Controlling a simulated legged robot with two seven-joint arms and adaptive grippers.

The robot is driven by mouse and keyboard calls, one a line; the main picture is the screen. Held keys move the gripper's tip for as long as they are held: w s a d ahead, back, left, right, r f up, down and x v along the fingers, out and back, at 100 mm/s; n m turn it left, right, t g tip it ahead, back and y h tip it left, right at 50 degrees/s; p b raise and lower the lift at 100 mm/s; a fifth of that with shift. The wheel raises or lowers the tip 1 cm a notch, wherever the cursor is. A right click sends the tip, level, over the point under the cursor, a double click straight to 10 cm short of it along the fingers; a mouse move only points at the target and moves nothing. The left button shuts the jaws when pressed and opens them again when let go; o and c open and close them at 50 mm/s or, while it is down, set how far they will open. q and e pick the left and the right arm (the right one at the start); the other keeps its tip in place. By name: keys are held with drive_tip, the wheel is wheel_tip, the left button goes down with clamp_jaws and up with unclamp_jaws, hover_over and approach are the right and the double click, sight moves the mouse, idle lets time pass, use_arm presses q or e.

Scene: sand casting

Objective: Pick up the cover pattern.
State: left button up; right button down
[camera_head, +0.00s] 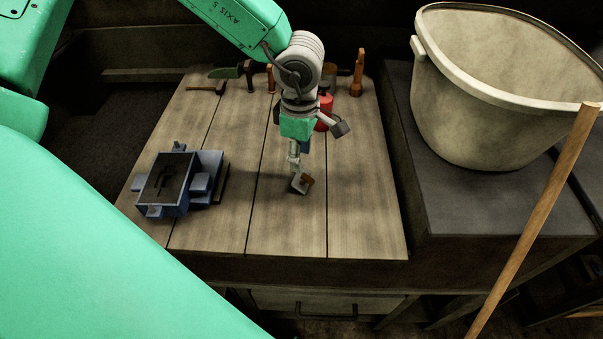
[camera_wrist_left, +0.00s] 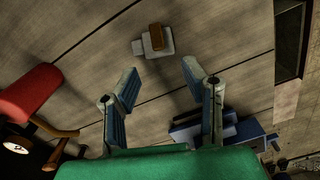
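A small grey piece with a brown block on it, which looks like the cover pattern (camera_head: 302,184), lies on the wooden table top. It also shows in the left wrist view (camera_wrist_left: 155,42), lying flat beyond my fingertips and roughly between their lines. My left gripper (camera_head: 315,148) points down above it with its fingers spread. In the left wrist view the two fingers (camera_wrist_left: 160,72) stand wide apart with nothing between them. The piece appears apart from the fingers. My right gripper is in neither view.
A blue moulding flask (camera_head: 190,165) stands on the table at the left. A red object (camera_head: 322,120) is partly hidden behind my left gripper. Several hand tools (camera_head: 268,78) lie along the back edge. A large pale bucket (camera_head: 470,130) stands at the right. The front right table is clear.

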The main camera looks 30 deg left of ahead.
sight(302, 175)
use_arm(q)
drive_tip(key=shift+w+a+f, duration=0.1)
drive_tip(key=shift+w+f, duration=0.05)
drive_tip(key=shift+f, duration=0.35)
drive_tip(key=shift+w+a+f, duration=0.1)
drive_tip(key=shift+w+f, duration=0.05)
drive_tip(key=shift+f, duration=0.3)
drive_tip(key=f, duration=0.1)
drive_tip(key=d+f, duration=0.1)
drive_tip(key=f, duration=0.1)
drive_tip(key=shift+s+d+f, duration=0.2)
drive_tip(key=shift+s+f, duration=0.05)
drive_tip(key=shift+f, duration=0.15)
drive_tip(key=shift+w+f, duration=0.15)
drive_tip(key=shift+f, duration=0.35)
drive_tip(key=shift+a, duration=0.4)
clamp_jaws()
